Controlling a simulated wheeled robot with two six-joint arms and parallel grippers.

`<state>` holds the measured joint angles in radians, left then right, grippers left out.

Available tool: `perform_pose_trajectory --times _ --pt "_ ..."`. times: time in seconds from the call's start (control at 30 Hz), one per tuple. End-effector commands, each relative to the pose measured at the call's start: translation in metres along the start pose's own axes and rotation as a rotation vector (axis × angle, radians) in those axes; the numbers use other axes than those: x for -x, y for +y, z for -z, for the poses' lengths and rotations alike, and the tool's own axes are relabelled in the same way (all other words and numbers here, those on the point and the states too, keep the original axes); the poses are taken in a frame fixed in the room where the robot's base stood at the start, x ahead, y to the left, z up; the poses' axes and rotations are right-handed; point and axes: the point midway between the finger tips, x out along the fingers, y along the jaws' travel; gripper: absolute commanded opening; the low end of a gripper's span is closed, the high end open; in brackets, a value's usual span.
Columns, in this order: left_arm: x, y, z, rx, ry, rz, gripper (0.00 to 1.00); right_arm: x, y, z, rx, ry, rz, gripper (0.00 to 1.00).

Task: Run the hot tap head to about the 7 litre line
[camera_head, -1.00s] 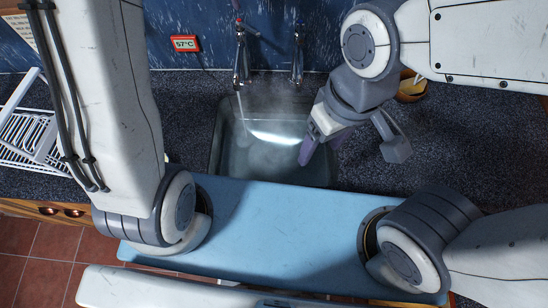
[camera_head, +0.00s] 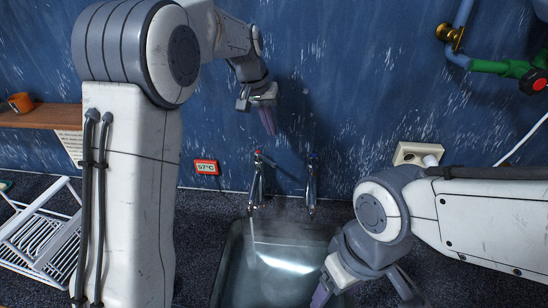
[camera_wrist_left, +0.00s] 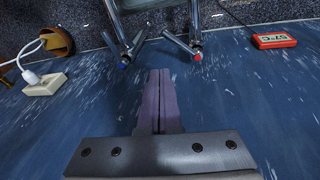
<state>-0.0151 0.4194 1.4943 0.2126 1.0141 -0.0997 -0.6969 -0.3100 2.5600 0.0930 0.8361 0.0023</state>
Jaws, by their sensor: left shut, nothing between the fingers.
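The hot tap (camera_head: 257,185) has a red-marked head (camera_head: 259,157), and a thin stream (camera_head: 251,232) runs from its spout into the metal sink (camera_head: 228,262). The cold tap (camera_head: 312,188), with a blue mark, stands to its right. Water stands in the sink; I cannot make out a litre line. My left gripper (camera_head: 269,123) is shut and empty by the wall above the taps. In the left wrist view its purple fingers (camera_wrist_left: 160,85) point between the red-marked head (camera_wrist_left: 196,55) and the blue-marked head (camera_wrist_left: 124,57), apart from both. My right gripper (camera_head: 365,292) is open over the sink's right side.
A 57°C display (camera_head: 206,167) is at the wall, left of the taps. A white dish rack (camera_head: 40,240) stands on the left counter. A wall socket (camera_head: 418,153) is at right, below pipes with a brass valve (camera_head: 450,37). A shelf (camera_head: 50,118) holds an orange mug (camera_head: 20,102).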

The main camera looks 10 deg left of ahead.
Motion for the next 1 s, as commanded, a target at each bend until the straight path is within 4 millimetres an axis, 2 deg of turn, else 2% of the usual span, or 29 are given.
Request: perform_pose_trajectory --times 0.1,0.2,0.4,0.53,0.67,1.0 --pt "-0.002 0.004 0.006 -0.266 0.025 -0.014 0.00 -0.004 0.000 0.000 0.000 0.000 0.000 0.71" --pt "-0.002 0.007 0.010 -0.451 0.042 -0.020 0.00 -0.006 0.000 0.000 0.000 0.000 0.000 0.71" --pt "-0.002 0.010 0.015 -0.654 0.062 -0.023 0.00 -0.007 0.001 0.000 0.000 0.000 0.000 0.71" --pt "-0.007 0.011 0.016 -0.681 0.063 -0.024 0.00 -0.004 0.000 0.000 -0.001 0.000 0.000 0.71" --pt "-0.024 0.011 0.016 -0.681 0.059 -0.025 0.00 0.002 0.000 0.000 -0.001 0.000 0.000 0.71" --pt "-0.096 0.015 0.020 -0.679 0.057 -0.024 0.00 0.029 -0.002 0.002 0.003 0.000 0.000 0.71"
